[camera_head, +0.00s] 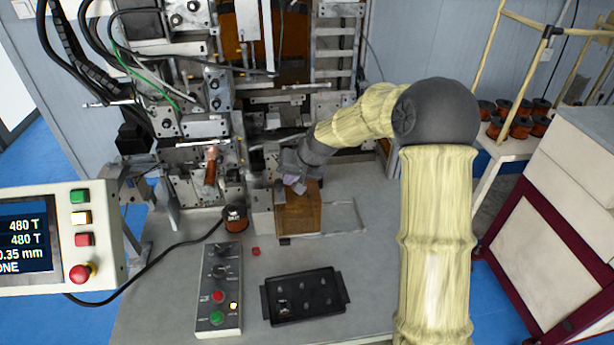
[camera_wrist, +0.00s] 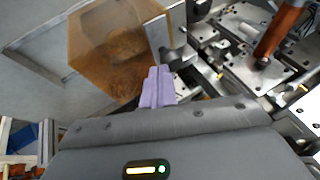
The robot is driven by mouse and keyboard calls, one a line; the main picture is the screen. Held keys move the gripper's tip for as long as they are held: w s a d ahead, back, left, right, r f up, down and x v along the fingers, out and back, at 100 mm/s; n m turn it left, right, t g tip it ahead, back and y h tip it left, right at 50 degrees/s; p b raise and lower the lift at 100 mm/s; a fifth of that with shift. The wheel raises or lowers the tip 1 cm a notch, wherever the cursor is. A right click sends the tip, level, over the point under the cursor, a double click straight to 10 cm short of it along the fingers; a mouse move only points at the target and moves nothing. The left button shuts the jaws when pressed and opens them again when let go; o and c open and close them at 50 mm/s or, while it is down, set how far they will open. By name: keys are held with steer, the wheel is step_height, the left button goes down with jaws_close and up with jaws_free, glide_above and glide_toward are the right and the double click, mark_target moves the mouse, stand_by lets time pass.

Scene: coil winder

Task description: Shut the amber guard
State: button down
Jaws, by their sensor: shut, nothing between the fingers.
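The amber guard (camera_head: 298,214) is a see-through orange-brown box on the winder's bench, at the left part of a flat metal rail frame (camera_head: 345,216). It stands to the right of the copper-coloured winding part (camera_head: 209,172), apart from it. In the wrist view the guard (camera_wrist: 108,48) fills the upper left, with a grey metal edge plate on its right side. My gripper (camera_head: 294,186) is at the guard's upper edge. Its lilac fingers (camera_wrist: 157,88) are together and empty, close to the edge plate; I cannot tell whether they touch it. The winding part also shows in the wrist view (camera_wrist: 277,32).
A control box (camera_head: 219,290) with buttons, a black tray (camera_head: 304,296), a small wire spool (camera_head: 235,218) and a red piece (camera_head: 255,251) are on the bench front. A display panel (camera_head: 60,238) is at left. A rack with several copper spools (camera_head: 521,128) is at right.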

steer(key=d, duration=0.1)
steer(key=d+r, duration=0.1)
steer(key=d, duration=0.1)
steer(key=d+r, duration=0.1)
steer(key=shift+s+d+b, duration=0.25)
steer(key=shift+s+b, duration=0.05)
steer(key=shift+b, duration=0.05)
steer(key=b+v, duration=0.2)
steer(key=v, duration=0.6)
steer(key=shift+s+r, duration=0.25)
steer(key=shift+r, duration=0.1)
steer(key=s+d+f+h, duration=0.1)
steer(key=s+f, duration=0.3)
steer(key=s, duration=0.4)
steer(key=s+d+f+g+h, duration=0.1)
steer(key=s+d+f+h, duration=0.1)
steer(key=s, duration=0.5)
steer(key=s+d+f+g+h, duration=0.1)
steer(key=s+d+f, duration=0.2)
steer(key=s+f, duration=0.2)
steer(key=s, duration=0.3)
steer(key=shift+s+d+f, duration=0.2)
steer(key=shift+s+f, duration=0.15)
steer(key=shift+s, duration=0.05)
